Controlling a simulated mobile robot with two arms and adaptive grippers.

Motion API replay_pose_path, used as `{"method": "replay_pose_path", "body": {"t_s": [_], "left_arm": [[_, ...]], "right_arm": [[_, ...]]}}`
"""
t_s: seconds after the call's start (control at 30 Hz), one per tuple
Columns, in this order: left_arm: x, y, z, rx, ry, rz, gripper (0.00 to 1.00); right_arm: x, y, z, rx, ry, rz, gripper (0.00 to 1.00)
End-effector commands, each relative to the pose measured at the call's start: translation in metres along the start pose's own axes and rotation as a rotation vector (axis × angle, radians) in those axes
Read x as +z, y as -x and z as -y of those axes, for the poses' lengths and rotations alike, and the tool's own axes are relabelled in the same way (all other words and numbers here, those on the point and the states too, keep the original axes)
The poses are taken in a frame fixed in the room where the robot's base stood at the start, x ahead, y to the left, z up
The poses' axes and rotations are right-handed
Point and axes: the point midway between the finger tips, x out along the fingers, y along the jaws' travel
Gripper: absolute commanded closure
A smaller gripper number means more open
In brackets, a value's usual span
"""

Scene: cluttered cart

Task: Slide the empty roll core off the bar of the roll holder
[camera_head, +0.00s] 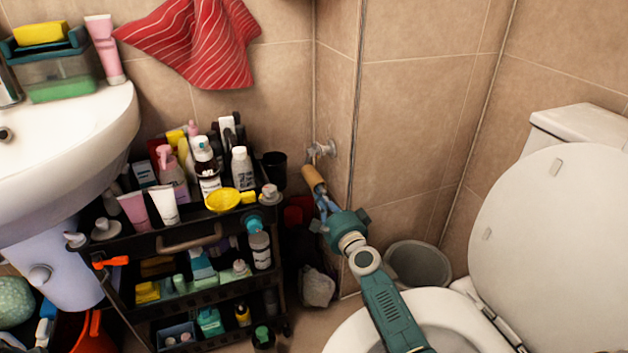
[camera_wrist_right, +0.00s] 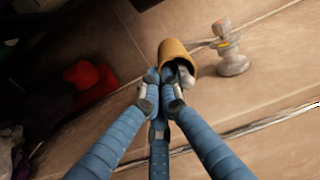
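The roll core (camera_head: 313,180) is a bare tan-brown tube, tilted, just below the metal roll holder (camera_head: 325,149) on the tiled wall. My right gripper (camera_head: 322,200) reaches up from below, its fingers closed at the core's lower end. In the right wrist view, the blue fingers (camera_wrist_right: 162,88) meet at the core's (camera_wrist_right: 175,52) near rim, and a grey tip shows at its opening. The holder (camera_wrist_right: 228,45) is to the right, its thin bar pointing toward the core. I cannot tell whether the bar is still inside the core. My left gripper is out of view.
A black cart (camera_head: 190,236) crowded with bottles and tubes stands left of my right arm. A dark cup (camera_head: 275,170) is at its back corner. A grey bin (camera_head: 419,264) and the toilet (camera_head: 550,235) are to the right. The sink (camera_head: 70,135) is at far left.

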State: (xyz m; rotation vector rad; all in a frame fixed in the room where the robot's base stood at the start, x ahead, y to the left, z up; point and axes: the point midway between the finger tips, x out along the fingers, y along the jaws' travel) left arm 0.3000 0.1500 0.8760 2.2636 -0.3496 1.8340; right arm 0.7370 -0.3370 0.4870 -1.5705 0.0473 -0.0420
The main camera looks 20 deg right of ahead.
Motion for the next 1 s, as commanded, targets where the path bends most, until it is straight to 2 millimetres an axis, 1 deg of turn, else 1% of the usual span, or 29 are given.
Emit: {"method": "replay_pose_path", "body": {"t_s": [0.27, 1.0], "left_arm": [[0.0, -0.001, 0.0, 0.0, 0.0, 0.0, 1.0], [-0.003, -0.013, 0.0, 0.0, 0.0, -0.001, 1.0]], "right_arm": [[0.0, 0.002, 0.003, -0.004, 0.0, -0.001, 1.0], [0.0, 0.053, 0.001, -0.002, 0.0, -0.001, 1.0]]}}
